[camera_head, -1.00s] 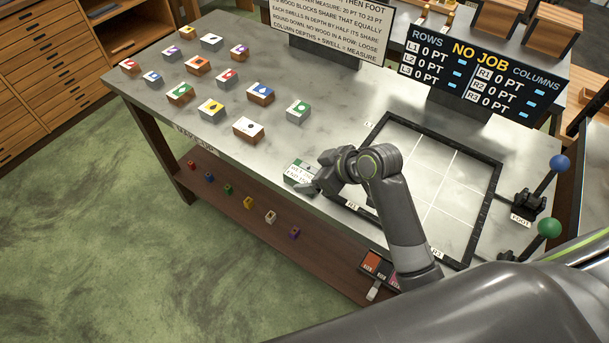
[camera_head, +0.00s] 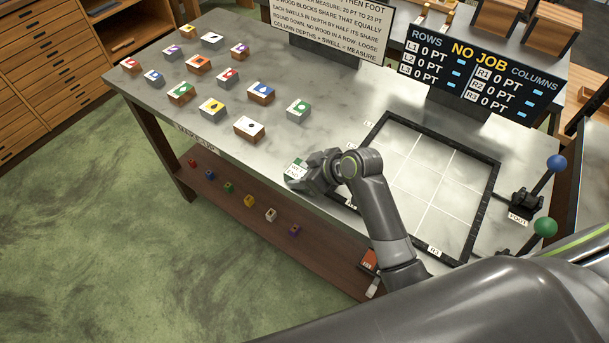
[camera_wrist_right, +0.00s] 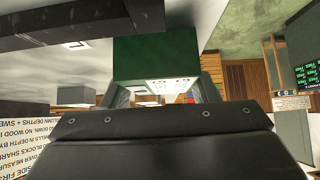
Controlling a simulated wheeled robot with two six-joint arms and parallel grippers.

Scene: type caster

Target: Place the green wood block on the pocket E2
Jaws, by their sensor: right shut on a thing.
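The green wood block (camera_head: 180,92), with a green and white top and brown sides, sits among the blocks on the left of the table. My right gripper (camera_head: 304,178) is at the table's front edge, left of the black frame (camera_head: 478,215). It is shut on a green labelled block (camera_head: 292,170), which also shows between the fingers in the right wrist view (camera_wrist_right: 155,60). The frame is divided into square pockets by pale lines; its pockets look empty where visible. My gripper and forearm hide its near left corner. I cannot read which pocket is E2. My left gripper is not in view.
Another green-topped block (camera_head: 298,110), with grey sides, stands nearer the frame. Several coloured blocks fill the table's left side. Levers with a blue knob (camera_head: 558,163) and a green knob (camera_head: 545,227) stand right of the frame. A sign (camera_head: 330,25) and a score board (camera_head: 480,75) stand behind.

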